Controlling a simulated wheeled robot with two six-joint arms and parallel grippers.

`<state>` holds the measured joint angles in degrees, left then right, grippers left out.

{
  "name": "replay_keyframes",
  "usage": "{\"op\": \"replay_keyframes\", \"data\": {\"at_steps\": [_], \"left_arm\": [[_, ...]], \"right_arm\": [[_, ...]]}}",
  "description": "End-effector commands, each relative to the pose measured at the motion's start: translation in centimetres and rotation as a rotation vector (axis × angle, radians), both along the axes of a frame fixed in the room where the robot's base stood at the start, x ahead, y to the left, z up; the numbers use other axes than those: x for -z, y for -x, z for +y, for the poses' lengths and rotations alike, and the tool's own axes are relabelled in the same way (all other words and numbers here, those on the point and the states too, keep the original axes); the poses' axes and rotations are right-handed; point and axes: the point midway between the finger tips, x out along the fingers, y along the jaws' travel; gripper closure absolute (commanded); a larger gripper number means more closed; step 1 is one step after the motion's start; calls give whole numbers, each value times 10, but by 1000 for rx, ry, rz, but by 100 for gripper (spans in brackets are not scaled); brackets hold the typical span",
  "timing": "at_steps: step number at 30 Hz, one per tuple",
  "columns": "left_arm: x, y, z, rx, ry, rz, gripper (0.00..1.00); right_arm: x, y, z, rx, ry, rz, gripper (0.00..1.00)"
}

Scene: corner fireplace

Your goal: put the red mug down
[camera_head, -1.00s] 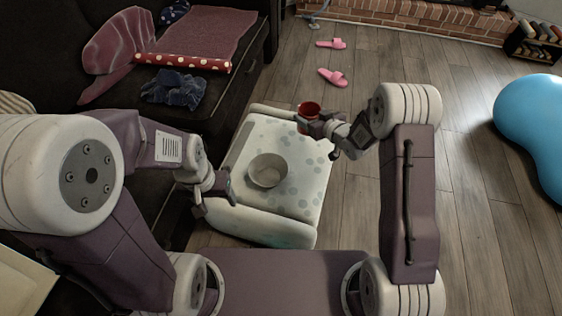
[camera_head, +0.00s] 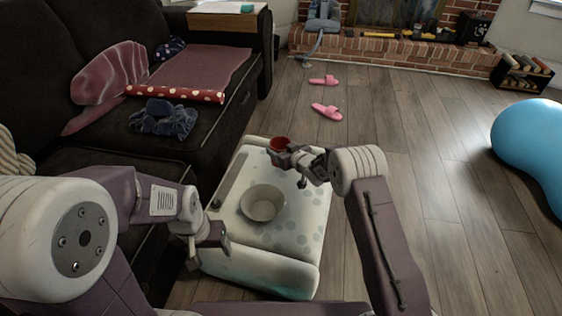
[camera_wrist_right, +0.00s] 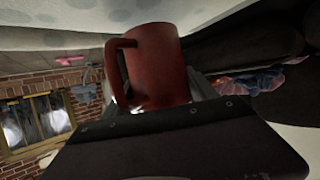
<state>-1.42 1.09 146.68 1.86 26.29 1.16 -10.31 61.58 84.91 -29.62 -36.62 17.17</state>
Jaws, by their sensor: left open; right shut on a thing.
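The red mug (camera_head: 279,145) is at the far edge of a pale spotted ottoman (camera_head: 290,242) in the head view. My right gripper (camera_head: 288,158) is shut on it. In the right wrist view the red mug (camera_wrist_right: 158,66) fills the middle, its handle towards the left, with the gripper's dark body below it. I cannot tell whether the mug touches the ottoman top. My left gripper (camera_head: 205,245) is open and empty by the ottoman's left side.
A pale bowl (camera_head: 263,203) stands on the ottoman. A dark sofa (camera_head: 105,155) with a blanket and clothes is to the left. Pink slippers (camera_head: 326,111) lie on the wooden floor beyond. A blue ball-like object (camera_head: 530,150) is at the right, and a brick hearth (camera_head: 385,50) is at the back.

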Motion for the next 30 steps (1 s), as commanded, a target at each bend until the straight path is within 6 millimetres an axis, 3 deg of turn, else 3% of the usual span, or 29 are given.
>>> {"op": "replay_keyframes", "data": {"at_steps": [7,18,19,20,21,30], "left_arm": [[36,0,0,0,0,0,31],[34,0,0,0,0,0,31],[33,0,0,0,0,0,31],[33,0,0,0,0,0,31],[33,0,0,0,0,0,31],[32,0,0,0,0,0,31]], "right_arm": [[41,0,0,0,0,-1,90],[42,1,0,0,0,-1,90],[42,1,-1,0,0,1,25],[42,1,-1,0,0,1,17],[42,1,-1,0,0,1,12],[40,1,-1,0,0,1,12]]}}
